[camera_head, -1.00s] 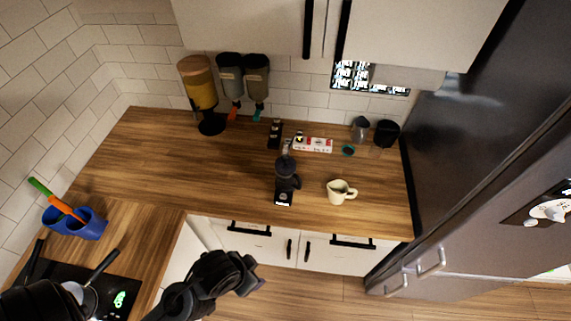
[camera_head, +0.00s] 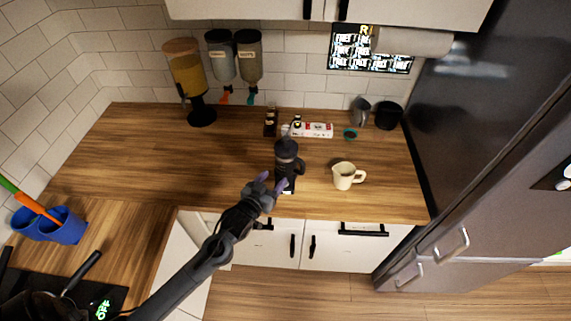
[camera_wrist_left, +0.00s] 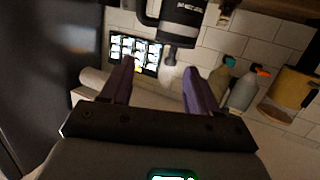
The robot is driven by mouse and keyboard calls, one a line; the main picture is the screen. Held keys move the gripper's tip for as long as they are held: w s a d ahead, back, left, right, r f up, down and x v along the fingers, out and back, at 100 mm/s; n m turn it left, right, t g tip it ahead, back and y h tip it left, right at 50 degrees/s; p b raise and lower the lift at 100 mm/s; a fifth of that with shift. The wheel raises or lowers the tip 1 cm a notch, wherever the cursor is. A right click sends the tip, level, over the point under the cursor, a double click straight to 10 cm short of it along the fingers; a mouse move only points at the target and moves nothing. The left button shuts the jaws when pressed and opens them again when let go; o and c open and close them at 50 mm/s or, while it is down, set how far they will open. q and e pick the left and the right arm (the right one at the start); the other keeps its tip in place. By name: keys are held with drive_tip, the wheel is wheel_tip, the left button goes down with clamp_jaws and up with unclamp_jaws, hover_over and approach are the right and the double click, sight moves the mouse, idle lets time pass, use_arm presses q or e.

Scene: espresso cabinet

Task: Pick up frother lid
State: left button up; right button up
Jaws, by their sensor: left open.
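The black frother (camera_head: 287,168) stands upright on the wooden counter near its front edge. Its dark lid (camera_head: 286,147) appears to be in place on top. My left gripper (camera_head: 271,182) is open and empty, with its purple fingertips close in front of the frother's lower left side in the head view. In the left wrist view, which is upside down, the frother (camera_wrist_left: 182,18) shows at the top, just beyond the two spread fingers of the left gripper (camera_wrist_left: 160,75). Contact with it cannot be made out. My right gripper is not in view.
A cream pitcher (camera_head: 343,177) stands right of the frother.

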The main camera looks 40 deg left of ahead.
sight(288, 136)
use_arm(q)
drive_tip(key=w+a+b, duration=0.1)
drive_tip(key=w+b, duration=0.1)
drive_tip(key=w, duration=0.2)
drive_tip(key=w+a+r+t+y+b, duration=0.1)
drive_tip(key=w+a+b, duration=0.1)
drive_tip(key=w, duration=0.1)
drive_tip(key=w+a+r+t+b, duration=0.1)
drive_tip(key=w+a+b, duration=0.1)
drive_tip(key=w, duration=0.2)
drive_tip(key=shift+w+a, duration=0.25)
drive_tip(key=shift+w, duration=0.05)
drive_tip(key=shift+x, duration=3.2)
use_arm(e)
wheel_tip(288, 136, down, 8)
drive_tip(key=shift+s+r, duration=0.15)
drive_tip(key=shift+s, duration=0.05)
use_arm(q)
drive_tip(key=shift+a, duration=0.15)
drive_tip(key=shift+r, duration=0.1)
clamp_jaws()
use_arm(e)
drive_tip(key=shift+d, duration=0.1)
